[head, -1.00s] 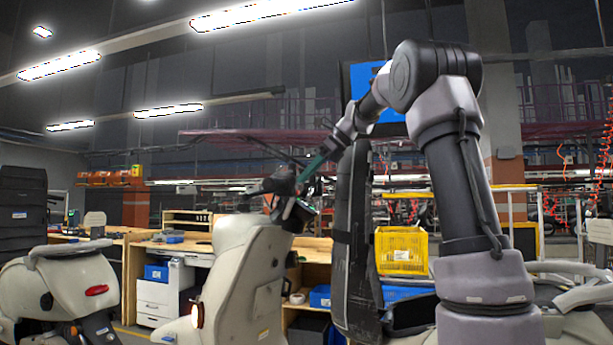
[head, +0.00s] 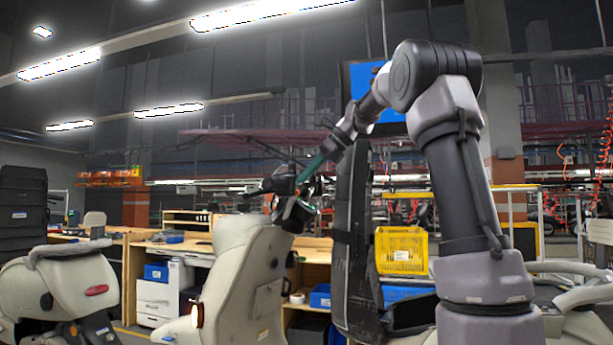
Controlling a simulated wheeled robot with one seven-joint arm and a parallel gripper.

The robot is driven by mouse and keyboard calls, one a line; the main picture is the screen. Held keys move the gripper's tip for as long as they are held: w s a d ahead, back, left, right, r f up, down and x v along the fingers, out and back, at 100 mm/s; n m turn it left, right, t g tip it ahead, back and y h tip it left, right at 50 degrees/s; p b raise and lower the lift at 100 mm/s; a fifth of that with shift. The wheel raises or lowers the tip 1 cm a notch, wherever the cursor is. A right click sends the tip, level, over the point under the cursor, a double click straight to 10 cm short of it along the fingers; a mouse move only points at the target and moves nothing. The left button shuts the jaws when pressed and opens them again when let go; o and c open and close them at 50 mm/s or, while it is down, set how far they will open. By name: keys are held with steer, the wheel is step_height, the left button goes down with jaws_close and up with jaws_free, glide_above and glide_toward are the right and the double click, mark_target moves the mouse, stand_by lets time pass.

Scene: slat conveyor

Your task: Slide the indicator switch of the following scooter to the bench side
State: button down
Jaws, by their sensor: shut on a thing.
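The cream scooter (head: 245,285) stands in the middle, with its dark handlebar (head: 262,187) at the top of its front panel. My gripper (head: 298,190) is at the handlebar, at the end of my arm reaching in from the right. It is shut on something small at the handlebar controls. The indicator switch itself is too small and too covered by the gripper to make out, so its position cannot be told.
Another cream scooter (head: 75,280) stands at the left. Wooden benches (head: 210,248) with a white drawer unit (head: 160,298) stand behind. A yellow crate (head: 402,252) is right of a tall dark post. A monitor (head: 365,82) hangs behind my arm.

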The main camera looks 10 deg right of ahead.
steer(key=shift+w+d+r, duration=0.1)
steer(key=shift+w+d, duration=0.45)
steer(key=shift+w, duration=0.35)
steer(key=c, duration=0.8)
jaws_free()
steer(key=shift+w, duration=0.1)
steer(key=v, duration=1)
steer(key=shift+d+r, duration=0.2)
steer(key=shift+d, duration=0.1)
